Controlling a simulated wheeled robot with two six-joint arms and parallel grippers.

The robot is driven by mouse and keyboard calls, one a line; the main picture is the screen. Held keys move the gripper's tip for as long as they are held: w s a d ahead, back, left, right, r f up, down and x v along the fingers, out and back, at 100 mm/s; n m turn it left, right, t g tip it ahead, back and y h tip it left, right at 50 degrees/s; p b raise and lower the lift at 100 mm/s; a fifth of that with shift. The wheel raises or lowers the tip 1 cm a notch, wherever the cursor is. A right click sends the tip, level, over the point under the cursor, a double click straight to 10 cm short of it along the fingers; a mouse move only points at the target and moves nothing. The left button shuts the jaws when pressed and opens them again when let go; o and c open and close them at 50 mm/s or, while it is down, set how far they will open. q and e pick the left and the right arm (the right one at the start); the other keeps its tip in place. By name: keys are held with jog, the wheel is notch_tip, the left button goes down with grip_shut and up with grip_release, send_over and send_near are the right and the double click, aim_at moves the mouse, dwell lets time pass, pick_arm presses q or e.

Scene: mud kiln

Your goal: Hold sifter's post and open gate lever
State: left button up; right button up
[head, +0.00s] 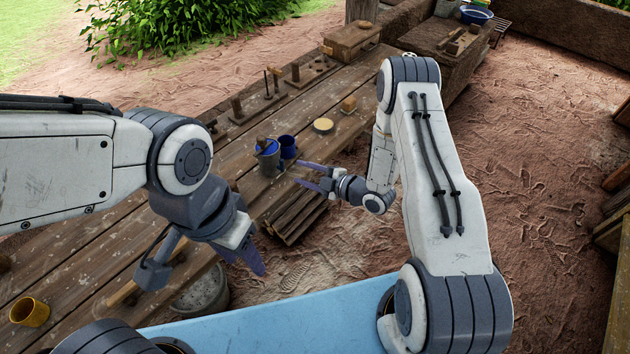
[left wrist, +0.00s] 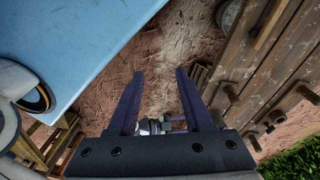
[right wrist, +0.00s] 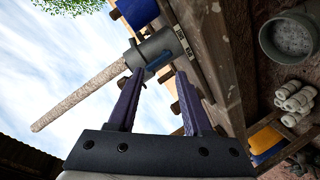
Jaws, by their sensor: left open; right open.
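A grey cylindrical vessel with blue at its top (head: 267,160) stands on the wooden table in the head view. It looks like the sifter. In the right wrist view the grey cylinder (right wrist: 165,44) carries a small blue part, perhaps the gate lever (right wrist: 160,62). A long tan post (right wrist: 80,92) shows beyond it; I cannot tell whether they are joined. My right gripper (head: 300,173) is open just right of the vessel, its tips pointing at it and nothing visibly held. My left gripper (head: 248,262) is open and empty, lower, near the table's front edge.
A dark blue cup (head: 288,147) stands beside the vessel. Stacked wood (head: 296,216) lies below the table edge. A grey bucket (head: 203,291) and a yellow cup (head: 30,312) are nearer. Several small wooden stands line the table's back.

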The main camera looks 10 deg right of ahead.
pick_arm(q)
jog(key=o, duration=0.4)
jog(key=n+y, duration=0.1)
jog(key=n, duration=1.7)
send_over(230, 183)
jog(key=f, duration=1.3)
jog(key=shift+s+d+f, duration=0.1)
jog(key=shift+s+d, duration=0.1)
jog(key=shift+w+a+f, duration=0.2)
jog(key=shift+w+f, duration=0.05)
jog(key=shift+f, duration=0.35)
notch_tip(230, 183, down, 10)
jog(key=shift+r, duration=0.1)
pick_arm(e)
jog(key=s+t, duration=0.1)
jog(key=s+d+y, duration=0.1)
jog(key=s+d+t, duration=0.1)
jog(key=shift+s+d+f+t+y, duration=0.15)
jog(key=shift+d+f+t+y, duration=0.05)
jog(key=shift+f+t+y, duration=0.1)
